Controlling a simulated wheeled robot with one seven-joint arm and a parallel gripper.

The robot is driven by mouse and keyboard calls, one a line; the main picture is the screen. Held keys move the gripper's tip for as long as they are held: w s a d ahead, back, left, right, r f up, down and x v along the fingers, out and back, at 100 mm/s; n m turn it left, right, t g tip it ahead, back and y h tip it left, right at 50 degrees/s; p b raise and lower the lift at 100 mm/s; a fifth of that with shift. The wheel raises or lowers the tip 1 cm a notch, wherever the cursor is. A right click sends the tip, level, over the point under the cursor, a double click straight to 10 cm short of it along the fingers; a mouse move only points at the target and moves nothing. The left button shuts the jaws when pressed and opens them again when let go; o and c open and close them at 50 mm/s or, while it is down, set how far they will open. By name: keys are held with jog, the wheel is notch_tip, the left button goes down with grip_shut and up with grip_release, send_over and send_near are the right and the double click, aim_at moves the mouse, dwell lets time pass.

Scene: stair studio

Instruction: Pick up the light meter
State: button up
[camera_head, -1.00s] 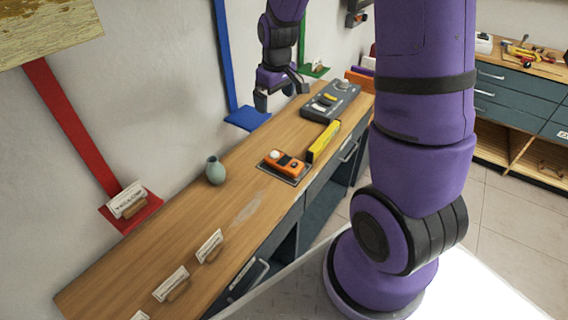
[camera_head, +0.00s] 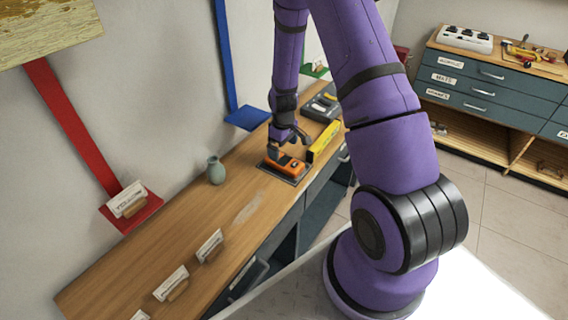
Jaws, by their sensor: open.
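The light meter (camera_head: 288,166) is a small orange device with dark parts. It lies on a dark mat (camera_head: 270,170) near the front edge of the wooden bench. My gripper (camera_head: 280,152) is right above its left end, pointing down, and hides the white dome there. The jaws are open. Whether the fingers touch the meter cannot be told at this size.
A grey-green vase (camera_head: 216,170) stands to the left on the bench (camera_head: 190,215). The bench surface between vase and mat is clear.

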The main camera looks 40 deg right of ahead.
aim_at(284, 160)
jog(key=shift+s+f, duration=0.15)
jog(key=shift+f, duration=1.4)
jog(key=shift+s+f, duration=0.15)
jog(key=shift+f, duration=1.4)
jog(key=shift+c, duration=0.2)
jog(key=c, duration=1)
